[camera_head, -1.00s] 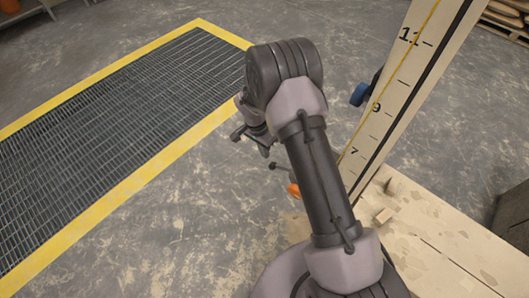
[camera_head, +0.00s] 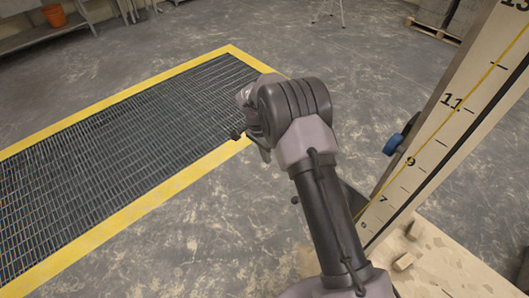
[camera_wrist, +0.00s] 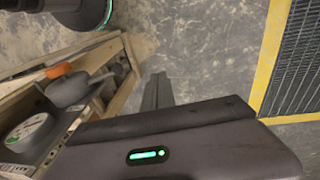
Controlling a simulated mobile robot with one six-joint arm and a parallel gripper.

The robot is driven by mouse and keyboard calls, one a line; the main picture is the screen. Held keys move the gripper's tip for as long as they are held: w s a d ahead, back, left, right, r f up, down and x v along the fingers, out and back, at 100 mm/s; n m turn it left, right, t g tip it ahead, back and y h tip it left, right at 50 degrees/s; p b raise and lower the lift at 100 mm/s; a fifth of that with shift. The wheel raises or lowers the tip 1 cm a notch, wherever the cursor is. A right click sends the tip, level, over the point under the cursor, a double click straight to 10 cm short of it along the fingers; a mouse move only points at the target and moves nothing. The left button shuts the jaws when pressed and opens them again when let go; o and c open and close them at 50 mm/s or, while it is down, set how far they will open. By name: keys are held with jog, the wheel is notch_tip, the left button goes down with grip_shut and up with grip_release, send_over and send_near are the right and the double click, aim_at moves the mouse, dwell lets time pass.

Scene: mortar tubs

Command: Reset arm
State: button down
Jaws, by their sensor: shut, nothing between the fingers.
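My arm reaches up through the middle of the head view, with its elbow bent and its far end pointing away over the floor near the grating. The gripper end is mostly hidden behind my arm there. In the wrist view my gripper (camera_wrist: 157,92) shows as narrow dark fingers, together and empty, over bare floor. The grey gripper housing with a green light fills the bottom of that view. The fingers touch nothing that I can see.
A yellow-bordered grating (camera_head: 110,140) lies left. A numbered post (camera_head: 440,125) with a blue knob (camera_head: 393,144) stands right, above a pale board (camera_head: 450,265). The wrist view shows a wooden frame (camera_wrist: 128,58) and an orange-topped grey item (camera_wrist: 75,90) left. Open floor lies beyond.

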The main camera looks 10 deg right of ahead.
jog(key=shift+w+a+r, duration=0.1)
jog(key=shift+w+r, duration=0.05)
jog(key=shift+r, duration=0.2)
jog(key=s+d+r+n+t+y+b, duration=0.15)
jog(key=s+r, duration=0.35)
jog(key=r, duration=0.6)
jog(key=s+d+r+n+t+y+b, duration=0.15)
jog(key=s+r, duration=0.35)
jog(key=r, duration=0.6)
jog(key=s+r+n+t+b, duration=0.2)
jog(key=s+n+t+b, duration=0.1)
jog(key=s, duration=2)
jog(key=shift+s+r+y, duration=0.3)
jog(key=shift+s+y, duration=0.1)
